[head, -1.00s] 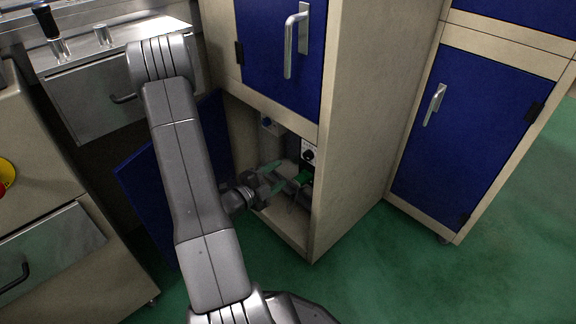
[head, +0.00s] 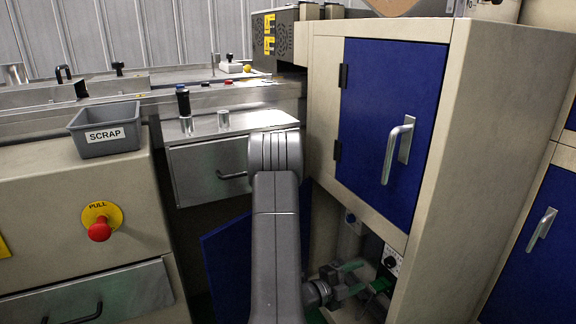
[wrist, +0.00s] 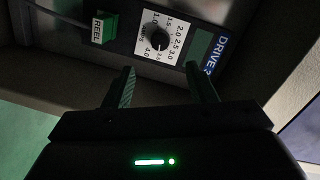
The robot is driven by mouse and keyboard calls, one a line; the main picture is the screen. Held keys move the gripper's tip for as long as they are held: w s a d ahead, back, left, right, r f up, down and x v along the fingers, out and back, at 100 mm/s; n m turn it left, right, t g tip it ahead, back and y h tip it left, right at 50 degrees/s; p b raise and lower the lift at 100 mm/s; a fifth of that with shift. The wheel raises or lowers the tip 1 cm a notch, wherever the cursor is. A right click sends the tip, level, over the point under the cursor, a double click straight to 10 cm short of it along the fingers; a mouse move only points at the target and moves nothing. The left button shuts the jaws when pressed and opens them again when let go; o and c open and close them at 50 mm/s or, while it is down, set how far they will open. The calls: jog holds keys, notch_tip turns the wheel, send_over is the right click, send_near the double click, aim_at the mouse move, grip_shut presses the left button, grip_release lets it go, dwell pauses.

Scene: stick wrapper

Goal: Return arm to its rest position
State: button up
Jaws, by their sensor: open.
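My arm (head: 276,235) comes up from the bottom of the head view, with its elbow high in front of the grey drawer. My gripper (head: 358,277) is low, at the open lower compartment of the blue-doored cabinet. In the wrist view my gripper (wrist: 161,74) has its two fingers apart, with nothing between them. Beyond the fingertips is a panel with a black dial knob (wrist: 158,40) on a white numbered scale and a green part labelled REEL (wrist: 97,28). The fingers look apart from the knob. The dial plate (head: 391,262) also shows in the head view.
The opened lower blue door (head: 228,255) hangs behind my arm. The closed upper blue door (head: 385,120) is above my gripper. The cabinet side wall (head: 465,160) stands right of it. On the left are a grey SCRAP bin (head: 104,132) and a red PULL button (head: 99,230).

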aim_at(387, 263)
jog(key=b+x, duration=0.2)
jog(key=x, duration=0.8)
jog(key=shift+w+d, duration=0.1)
jog(key=shift+d, duration=0.1)
jog(key=shift+a, duration=0.15)
